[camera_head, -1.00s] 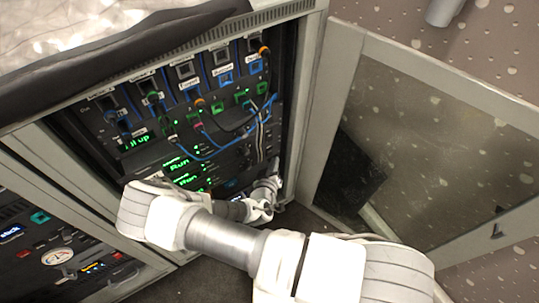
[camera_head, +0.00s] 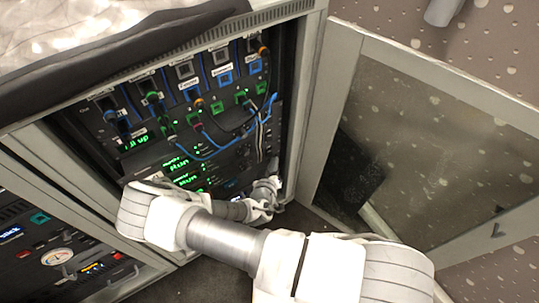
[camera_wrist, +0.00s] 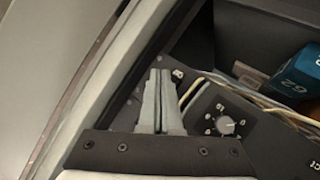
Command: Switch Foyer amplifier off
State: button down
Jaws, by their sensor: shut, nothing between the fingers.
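The rack (camera_head: 318,60) stands open, with several dark units inside. Two green displays that seem to read "Run" (camera_head: 181,170) sit in its lower part; their small labels are too blurred to tell which is the Foyer amplifier. My gripper (camera_head: 272,188) reaches into the lower right of the rack, partly hidden by my wrist. In the wrist view my gripper (camera_wrist: 160,74) has its fingers together and empty, beside a cable bundle and the frame edge. A pale rotary knob (camera_wrist: 226,126) with marks around it is to the right of the fingers, apart from them.
Blue, black and pale cables (camera_head: 205,150) hang across the rack front. Pale cables (camera_wrist: 245,92) also run close to the fingertips. The glazed door (camera_head: 430,140) stands open at the right. A second rack (camera_head: 60,256) with a gauge stands at the left.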

dwell(0.6)
jog(key=shift+w+a+b, duration=0.25)
jog(key=shift+w+b, duration=0.05)
jog(key=shift+w, duration=0.05)
jog(key=shift+w+a+f, duration=0.1)
jog(key=shift+w+a, duration=0.05)
jog(key=shift+w, duration=0.1)
dwell(0.5)
jog(key=shift+s, duration=0.15)
jog(key=shift+s+d, duration=0.4)
jog(key=shift+s, duration=0.1)
dwell(0.3)
